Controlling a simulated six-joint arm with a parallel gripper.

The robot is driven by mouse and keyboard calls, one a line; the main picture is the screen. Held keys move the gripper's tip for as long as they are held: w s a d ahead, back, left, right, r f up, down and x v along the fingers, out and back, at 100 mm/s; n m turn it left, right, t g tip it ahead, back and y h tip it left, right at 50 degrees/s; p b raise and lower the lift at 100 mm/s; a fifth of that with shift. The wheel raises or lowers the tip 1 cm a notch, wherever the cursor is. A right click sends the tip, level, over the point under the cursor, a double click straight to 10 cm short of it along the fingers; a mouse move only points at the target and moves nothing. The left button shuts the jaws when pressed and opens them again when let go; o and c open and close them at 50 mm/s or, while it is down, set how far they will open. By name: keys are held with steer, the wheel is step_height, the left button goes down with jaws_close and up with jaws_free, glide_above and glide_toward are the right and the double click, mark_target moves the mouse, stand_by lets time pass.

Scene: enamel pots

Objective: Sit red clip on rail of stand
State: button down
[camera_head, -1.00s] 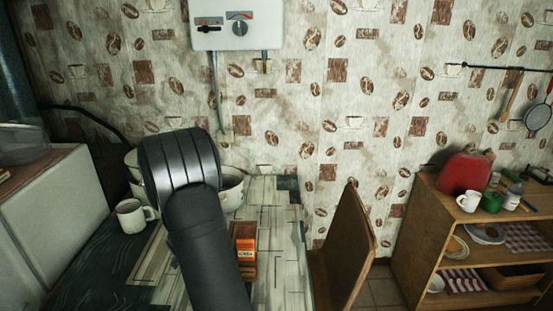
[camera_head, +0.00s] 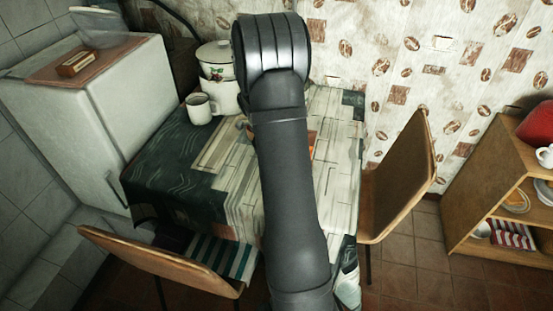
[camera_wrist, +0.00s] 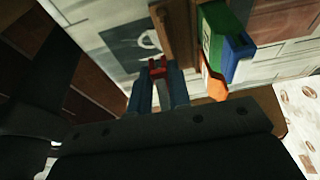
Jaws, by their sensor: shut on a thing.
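The red clip (camera_wrist: 157,68) is between the blue fingertips of my gripper (camera_wrist: 158,78) in the wrist view. My gripper is shut on it. A brown wooden piece (camera_wrist: 178,38), which looks like the stand, lies just beyond the fingertips. Green, blue and orange packets (camera_wrist: 220,45) are beside it on the right. The clip looks close to the wood, but I cannot tell whether it touches, and the rail is not clear. In the head view my arm hides the gripper, the clip and most of the stand; only an orange edge (camera_head: 312,145) shows.
A white mug (camera_head: 200,108) and stacked enamel pots (camera_head: 216,88) stand on the table (camera_head: 235,165) left of my arm. A chair (camera_head: 405,180) is on the right and another chair (camera_head: 165,260) in front. A fridge (camera_head: 95,120) is left, a wooden shelf (camera_head: 480,195) right.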

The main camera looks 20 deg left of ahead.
steer(key=shift+w+r, duration=0.4)
steer(key=shift+w, duration=0.3)
steer(key=shift+f, duration=2.15)
steer(key=shift+f, duration=1)
steer(key=c, duration=1.3)
jaws_free()
steer(key=shift+o, duration=0.2)
steer(key=v, duration=1.7)
steer(key=shift+r, duration=0.2)
steer(key=shift+a, duration=0.1)
